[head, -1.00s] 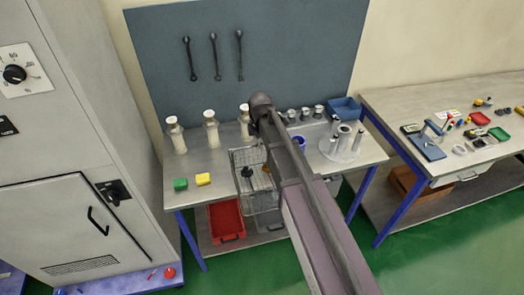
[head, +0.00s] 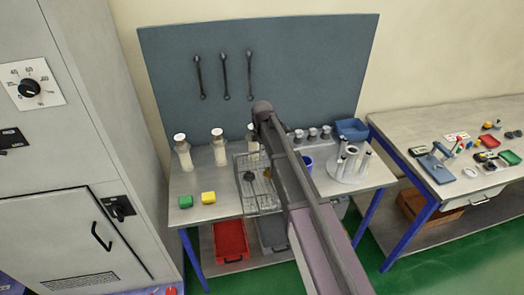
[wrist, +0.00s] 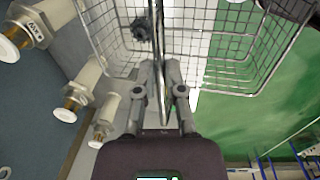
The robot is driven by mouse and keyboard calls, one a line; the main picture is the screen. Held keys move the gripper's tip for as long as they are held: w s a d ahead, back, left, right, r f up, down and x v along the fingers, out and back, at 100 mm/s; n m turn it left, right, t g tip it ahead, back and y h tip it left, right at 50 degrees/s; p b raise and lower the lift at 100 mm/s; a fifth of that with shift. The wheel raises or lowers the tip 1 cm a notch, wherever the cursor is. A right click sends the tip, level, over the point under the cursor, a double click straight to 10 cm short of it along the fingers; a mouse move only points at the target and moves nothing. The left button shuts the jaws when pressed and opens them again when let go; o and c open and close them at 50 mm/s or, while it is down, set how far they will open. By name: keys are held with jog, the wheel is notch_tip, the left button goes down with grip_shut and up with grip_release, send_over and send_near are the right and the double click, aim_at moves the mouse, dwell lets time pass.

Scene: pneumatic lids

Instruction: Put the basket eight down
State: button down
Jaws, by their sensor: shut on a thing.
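The wire basket (head: 247,207) shows in the head view over the front middle of the workbench, partly hidden by my arm. It holds a dark knob-like part (head: 249,177) and a small brownish part. In the wrist view my gripper (wrist: 163,92) is shut on a bar of the basket (wrist: 250,72), with the mesh spreading to both sides. Green floor shows beyond the basket's right part there. I cannot tell whether the basket's bottom touches the bench. My fingers are hidden in the head view.
A round stand with posts (head: 345,177) and a blue bin (head: 351,129) are to the right. A red bin (head: 230,240) sits on the lower shelf.

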jog(key=shift+w, duration=0.15)
jog(key=f+b, duration=0.1)
jog(key=b, duration=0.1)
jog(key=w+f+b, duration=0.1)
jog(key=f, duration=0.1)
jog(key=shift+a+f+b, duration=0.15)
jog(key=shift+f+b, duration=0.15)
jog(key=shift+b, duration=0.05)
dwell(0.3)
jog(key=c, duration=0.7)
grip_release()
jog(key=shift+s, duration=0.1)
jog(key=shift+c, duration=0.2)
jog(key=shift+r, duration=0.15)
jog(key=r+p, duration=0.8)
jog(key=s+r+p, duration=0.1)
jog(key=r+p, duration=0.2)
jog(key=p, duration=0.1)
jog(key=shift+r, duration=0.4)
